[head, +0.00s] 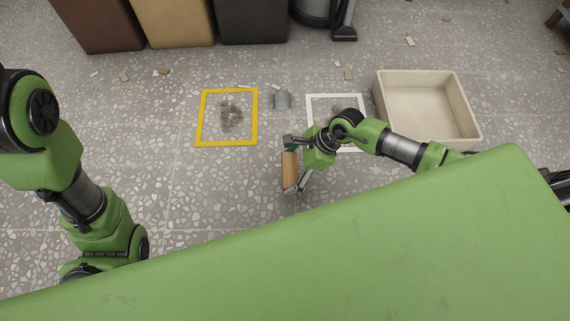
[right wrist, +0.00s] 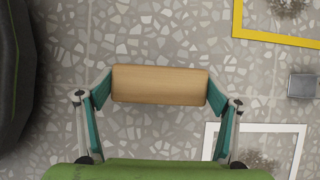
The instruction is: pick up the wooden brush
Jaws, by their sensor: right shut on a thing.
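The wooden brush (head: 290,172) shows as a tan wooden block in the middle of the head view. In the right wrist view the brush (right wrist: 160,84) lies crosswise, its plain wooden face towards the camera. My right gripper (head: 291,164) is shut on it, with one teal-padded finger pressed against each end. No bristles show. I cannot tell whether the brush touches the floor or is held above it. My left arm comes in at the left of the head view, but its gripper is out of sight.
A yellow square frame (head: 201,120) surrounds a grey debris pile (head: 231,114). A white frame (head: 312,97) lies partly under my right arm, with a small grey object (head: 282,99) between the frames. A cream tray (head: 474,124) stands right. Bins (head: 176,22) line the back.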

